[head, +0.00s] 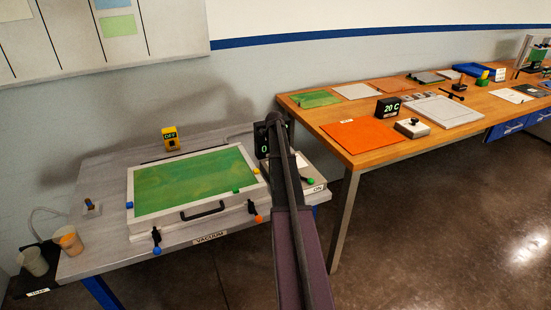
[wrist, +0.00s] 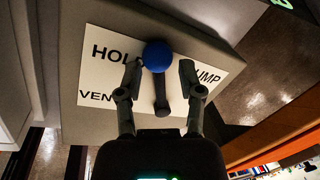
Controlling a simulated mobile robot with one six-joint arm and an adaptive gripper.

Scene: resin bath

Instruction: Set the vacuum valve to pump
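In the wrist view the vacuum valve shows as a dark lever (wrist: 160,98) with a blue ball knob (wrist: 157,56) over a white label plate (wrist: 97,72). The plate reads HOLD at upper left, PUMP at right and VENT at lower left, each partly covered. The lever points up the picture, its knob between the HOLD and PUMP words, beside the end of HOLD. My gripper (wrist: 160,65) is open, one finger on each side of the knob and lever; I cannot tell whether either finger touches. In the head view my arm hides the gripper and this valve.
A grey bench holds a box with a green window (head: 195,180), a yellow DRY sign (head: 170,138), a display (head: 262,141) beside my arm, and cups (head: 68,240) at left. A wooden table (head: 335,150) with trays and tools stands at right. Floor between is clear.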

